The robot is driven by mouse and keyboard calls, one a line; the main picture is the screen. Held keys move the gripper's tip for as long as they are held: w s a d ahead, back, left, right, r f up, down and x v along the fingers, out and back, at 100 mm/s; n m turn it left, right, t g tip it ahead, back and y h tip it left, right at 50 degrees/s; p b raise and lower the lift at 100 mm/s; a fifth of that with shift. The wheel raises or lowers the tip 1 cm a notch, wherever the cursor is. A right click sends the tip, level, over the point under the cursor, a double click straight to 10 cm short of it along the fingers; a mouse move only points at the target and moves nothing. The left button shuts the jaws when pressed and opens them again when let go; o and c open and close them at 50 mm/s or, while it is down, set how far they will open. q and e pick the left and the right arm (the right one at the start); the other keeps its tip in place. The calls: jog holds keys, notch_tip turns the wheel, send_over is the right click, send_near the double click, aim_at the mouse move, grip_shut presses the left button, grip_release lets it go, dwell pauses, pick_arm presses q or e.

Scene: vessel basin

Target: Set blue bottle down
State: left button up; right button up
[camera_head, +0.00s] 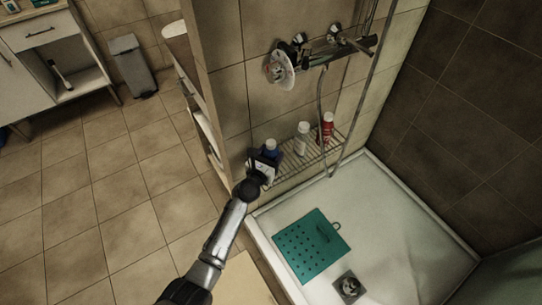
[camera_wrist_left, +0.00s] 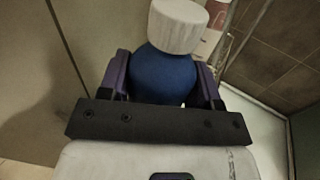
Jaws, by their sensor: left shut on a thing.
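The blue bottle (camera_head: 270,146) with a white cap is at the left end of the wire shelf (camera_head: 312,150) on the shower wall. My left gripper (camera_head: 262,161) is shut on it. In the left wrist view the blue bottle (camera_wrist_left: 165,75) sits between the two fingers of my left gripper (camera_wrist_left: 162,84), cap pointing away from the palm. The bottle's lower part is hidden by the gripper, so I cannot tell whether it touches the shelf. My right gripper is not in view.
A white bottle (camera_head: 302,138) and a red bottle (camera_head: 326,128) stand on the shelf to the right. A shower hose (camera_head: 321,100) hangs behind them. Below is a white shower tray (camera_head: 395,225) with a teal mat (camera_head: 310,246). A wall edge stands close on the left.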

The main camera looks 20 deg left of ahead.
pick_arm(q)
jog(key=shift+f, duration=0.1)
jog(key=o, duration=1.1)
jog(key=shift+r, duration=0.25)
jog(key=s+a+p, duration=0.1)
jog(key=s+p, duration=0.2)
jog(key=s, duration=0.9)
jog(key=shift+a, duration=0.25)
